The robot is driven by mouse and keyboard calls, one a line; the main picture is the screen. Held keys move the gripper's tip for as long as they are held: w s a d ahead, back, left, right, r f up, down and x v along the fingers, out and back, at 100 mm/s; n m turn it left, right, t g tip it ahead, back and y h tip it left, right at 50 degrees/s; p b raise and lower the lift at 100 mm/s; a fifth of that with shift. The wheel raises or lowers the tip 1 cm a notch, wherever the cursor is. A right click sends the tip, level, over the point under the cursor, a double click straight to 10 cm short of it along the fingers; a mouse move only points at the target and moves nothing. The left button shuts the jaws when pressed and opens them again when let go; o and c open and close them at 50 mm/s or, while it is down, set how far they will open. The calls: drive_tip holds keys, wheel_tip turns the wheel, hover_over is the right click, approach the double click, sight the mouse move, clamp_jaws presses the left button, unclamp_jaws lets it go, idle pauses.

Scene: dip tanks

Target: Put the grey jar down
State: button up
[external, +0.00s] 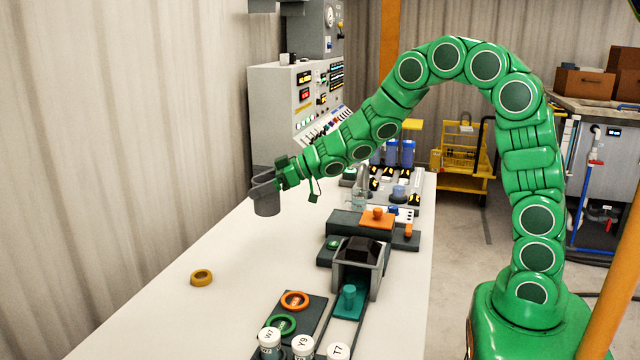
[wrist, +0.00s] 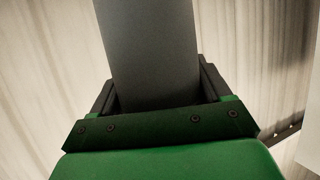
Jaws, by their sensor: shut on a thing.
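The grey jar (external: 267,206) is a dark grey cylinder held upright in the external view, at the left edge of the white table as seen there. My gripper (external: 265,181) is shut on it. In the wrist view the jar (wrist: 155,50) stands large between the two dark fingers of my gripper (wrist: 157,85). The jar appears above the table top (external: 235,245); the external view does not show clearly how high. Its far side is hidden.
An ochre ring (external: 202,277) lies on the table, nearer the camera. A dark board with an orange ring (external: 295,301) and a green ring (external: 281,324), a grey stand (external: 358,268) and white-capped bottles (external: 303,346) are at the front. A control panel (external: 290,105) stands behind. The table's left middle is clear.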

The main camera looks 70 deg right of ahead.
drive_tip(key=s+a+f+n+g+y, duration=0.1)
drive_tip(key=a+n+g+y, duration=0.65)
drive_tip(key=a, duration=2.45)
drive_tip(key=shift+n+t, duration=0.45)
drive_tip(key=shift+w+a+f, duration=0.9)
drive_tip(key=shift+w+f, duration=1.2)
drive_tip(key=shift+f, duration=0.05)
drive_tip(key=shift+w+a+f, duration=0.85)
drive_tip(key=shift+w+f, duration=1.3)
drive_tip(key=shift+w+a+f, duration=0.9)
drive_tip(key=shift+w+f, duration=1.2)
drive_tip(key=shift+f, duration=0.05)
drive_tip(key=shift+f, duration=0.15)
drive_tip(key=o, duration=1)
